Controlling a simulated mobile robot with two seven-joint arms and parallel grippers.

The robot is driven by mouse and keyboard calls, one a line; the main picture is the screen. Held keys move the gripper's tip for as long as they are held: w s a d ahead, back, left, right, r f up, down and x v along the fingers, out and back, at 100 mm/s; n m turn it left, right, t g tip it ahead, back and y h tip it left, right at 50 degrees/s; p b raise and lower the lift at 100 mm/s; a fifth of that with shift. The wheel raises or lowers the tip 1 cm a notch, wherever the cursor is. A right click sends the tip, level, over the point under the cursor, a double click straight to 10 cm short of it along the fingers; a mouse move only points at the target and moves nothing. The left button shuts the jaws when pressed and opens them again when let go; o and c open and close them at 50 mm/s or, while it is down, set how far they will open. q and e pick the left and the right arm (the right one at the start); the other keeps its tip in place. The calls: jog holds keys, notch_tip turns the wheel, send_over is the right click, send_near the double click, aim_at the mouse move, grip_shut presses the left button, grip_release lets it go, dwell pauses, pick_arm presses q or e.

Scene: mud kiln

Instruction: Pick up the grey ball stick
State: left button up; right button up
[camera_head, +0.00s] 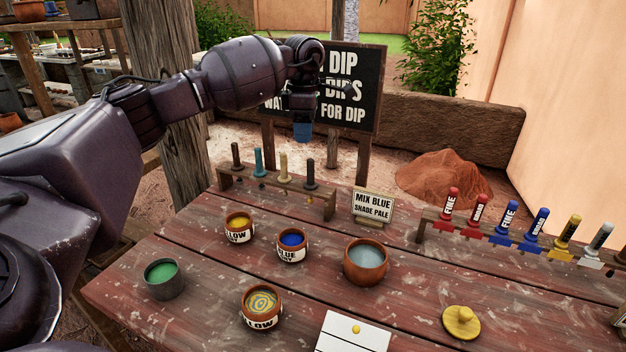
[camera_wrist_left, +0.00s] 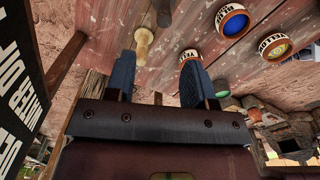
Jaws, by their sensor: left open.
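A wooden rack (camera_head: 327,207) near the back of the table holds upright sticks. A dark grey stick (camera_head: 310,174) stands at its right end, beside a tan stick (camera_head: 283,168), a teal stick (camera_head: 258,163) and a dark brown stick (camera_head: 236,155). Their lower ends are too small to tell which has a grey ball. My left gripper (camera_head: 303,131) is above and behind the rack's right part, apart from the sticks. In the left wrist view its two blue fingers (camera_wrist_left: 158,82) are open and empty. The tan stick (camera_wrist_left: 144,42) and a dark stick (camera_wrist_left: 163,12) show beyond them. My right gripper is out of view.
Yellow (camera_head: 238,228) and blue (camera_head: 291,245) pots, a grey-blue bowl (camera_head: 365,262) and a green pot (camera_head: 162,278) stand before the rack. A small sign (camera_head: 373,206) stands right of it. A black board (camera_head: 357,90) is behind my gripper. Labelled tools fill the right rack (camera_head: 470,231).

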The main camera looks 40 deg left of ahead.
aim_at(310, 160)
pick_arm(q)
jog(key=f, duration=0.5)
jog(key=shift+w+d+f+b, duration=0.15)
jog(key=shift+d+f+b, duration=0.1)
jog(key=shift+b, duration=0.1)
jog(key=shift+d+f, duration=0.15)
jog(key=shift+f, duration=0.5)
jog(key=f, duration=0.4)
jog(key=shift+w+d+f+b, duration=0.1)
jog(key=shift+w+d+b, duration=0.05)
jog(key=shift+d+b, duration=0.15)
jog(key=shift+c, duration=0.3)
grip_shut()
jog(key=shift+r, duration=0.2)
